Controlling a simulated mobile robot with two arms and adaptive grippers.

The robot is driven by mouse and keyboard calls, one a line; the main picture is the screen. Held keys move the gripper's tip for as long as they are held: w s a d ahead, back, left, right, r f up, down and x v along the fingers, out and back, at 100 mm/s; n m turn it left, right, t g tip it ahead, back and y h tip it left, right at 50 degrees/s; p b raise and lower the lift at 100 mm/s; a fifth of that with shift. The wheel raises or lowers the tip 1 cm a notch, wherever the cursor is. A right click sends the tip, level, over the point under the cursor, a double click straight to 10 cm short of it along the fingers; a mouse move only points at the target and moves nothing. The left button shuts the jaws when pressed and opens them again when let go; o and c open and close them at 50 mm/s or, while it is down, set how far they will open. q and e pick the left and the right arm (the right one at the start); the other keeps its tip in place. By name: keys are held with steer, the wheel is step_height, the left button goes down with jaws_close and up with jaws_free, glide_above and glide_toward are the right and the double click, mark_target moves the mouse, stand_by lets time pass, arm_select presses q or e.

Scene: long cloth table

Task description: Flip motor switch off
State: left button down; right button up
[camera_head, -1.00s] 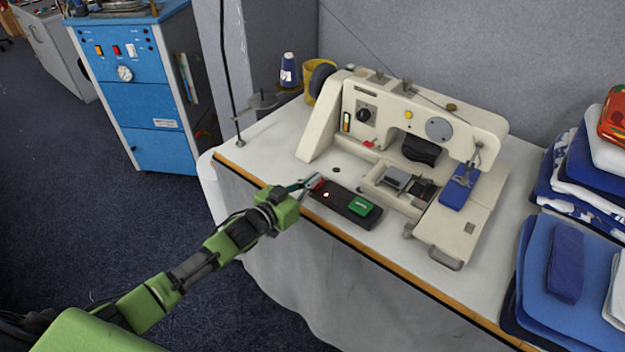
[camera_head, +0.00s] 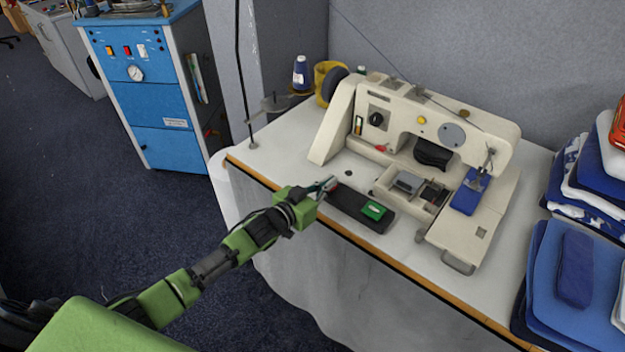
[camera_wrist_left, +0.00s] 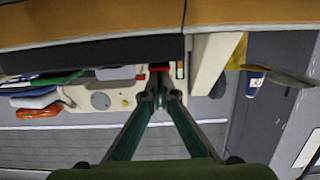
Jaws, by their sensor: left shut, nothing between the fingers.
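The motor switch is a long black box (camera_head: 350,208) near the table's front edge, with a green button (camera_head: 374,211) at its right end and a red part (camera_head: 334,187) at its left end. My left gripper (camera_head: 328,184) is shut and empty at the red end; I cannot tell whether it touches. In the left wrist view the fingertips (camera_wrist_left: 160,97) are together, with a red patch (camera_wrist_left: 160,68) just beyond them. The dark box (camera_wrist_left: 90,52) crosses that view. The gripper partly hides the red end. No glowing light shows on the box.
A cream sewing machine (camera_head: 400,110) stands behind the box, with a blue pad (camera_head: 467,196) at its right. Folded blue cloths (camera_head: 575,285) are at the right. A thread stand with a blue spool (camera_head: 300,75) is at back left. White table (camera_head: 285,150) is clear left of the machine.

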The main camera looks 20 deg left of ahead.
arm_select(q)
steer(key=r, duration=0.1)
steer(key=r+p, duration=0.1)
steer(key=a+r+p, duration=0.1)
steer(key=shift+w+a+r, duration=0.1)
steer(key=shift+w+r, duration=0.15)
steer(key=shift+w, duration=0.05)
steer(key=r+b+v, duration=0.1)
steer(key=v, duration=0.9)
steer(key=shift+w+r, duration=0.2)
steer(key=shift+r, duration=0.05)
arm_select(e)
step_height(320, 180, up, 2)
steer(key=shift+a, duration=0.1)
